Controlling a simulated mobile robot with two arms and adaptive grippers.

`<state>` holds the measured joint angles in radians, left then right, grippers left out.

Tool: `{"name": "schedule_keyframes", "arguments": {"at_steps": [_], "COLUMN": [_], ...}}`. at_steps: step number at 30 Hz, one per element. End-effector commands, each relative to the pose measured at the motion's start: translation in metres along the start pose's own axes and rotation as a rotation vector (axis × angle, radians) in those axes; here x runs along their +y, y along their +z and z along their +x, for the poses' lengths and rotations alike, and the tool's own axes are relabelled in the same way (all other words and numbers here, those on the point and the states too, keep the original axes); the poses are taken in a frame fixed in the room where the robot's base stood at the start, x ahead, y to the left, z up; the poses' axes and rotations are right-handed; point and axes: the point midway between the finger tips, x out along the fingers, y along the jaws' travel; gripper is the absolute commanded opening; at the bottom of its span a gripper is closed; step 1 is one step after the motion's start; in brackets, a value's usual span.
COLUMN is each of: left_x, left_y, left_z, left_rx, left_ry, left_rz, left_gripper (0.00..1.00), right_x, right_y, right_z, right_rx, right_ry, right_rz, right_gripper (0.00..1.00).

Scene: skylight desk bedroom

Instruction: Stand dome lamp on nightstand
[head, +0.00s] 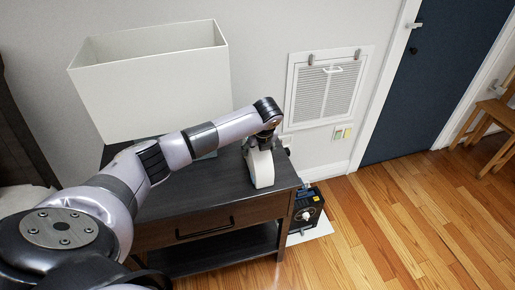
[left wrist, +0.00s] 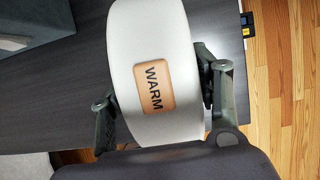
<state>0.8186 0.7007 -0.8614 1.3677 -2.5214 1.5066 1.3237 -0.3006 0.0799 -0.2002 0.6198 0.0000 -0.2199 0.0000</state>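The dome lamp is a white rounded body (head: 261,168) at the right part of the dark nightstand (head: 225,184) top. In the left wrist view the lamp (left wrist: 152,35) fills the middle and carries a tan label reading WARM. My left gripper (head: 262,140) comes down on the lamp from above in the head view. In the left wrist view its two fingers (left wrist: 158,98) lie against opposite sides of the lamp, shut on it. The lamp looks upright and at the tabletop, but whether its base touches the wood is hard to tell. My right gripper is not in view.
A large white rectangular shade (head: 160,90) stands at the back left of the nightstand. A black box (head: 306,210) sits on the floor right of the nightstand. A wall vent (head: 328,90) is behind. The tabletop's front is bare; the wooden floor (head: 400,220) at right is open.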

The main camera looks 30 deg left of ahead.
Motion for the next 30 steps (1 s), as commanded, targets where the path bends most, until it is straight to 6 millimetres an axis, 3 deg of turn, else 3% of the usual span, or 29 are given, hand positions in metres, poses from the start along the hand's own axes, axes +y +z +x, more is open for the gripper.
{"name": "schedule_keyframes", "arguments": {"at_steps": [6, 17, 23, 30], "left_x": [0.0, -0.001, -0.001, -0.001], "left_y": [0.0, 0.001, 0.002, 0.001], "left_z": [-0.001, -0.005, -0.036, -0.087], "left_rx": [0.0, -0.001, -0.003, -0.004], "left_ry": [0.0, -0.002, -0.004, -0.004], "left_rz": [0.0, 0.0, 0.001, 0.0], "left_gripper": [0.73, 0.73, 0.73, 0.73], "right_x": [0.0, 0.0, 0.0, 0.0], "right_y": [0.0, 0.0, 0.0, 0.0], "right_z": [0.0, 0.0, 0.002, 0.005], "right_rx": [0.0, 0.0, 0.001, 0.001], "right_ry": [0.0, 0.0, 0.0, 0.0], "right_rz": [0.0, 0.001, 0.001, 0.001], "right_gripper": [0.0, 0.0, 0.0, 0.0]}}
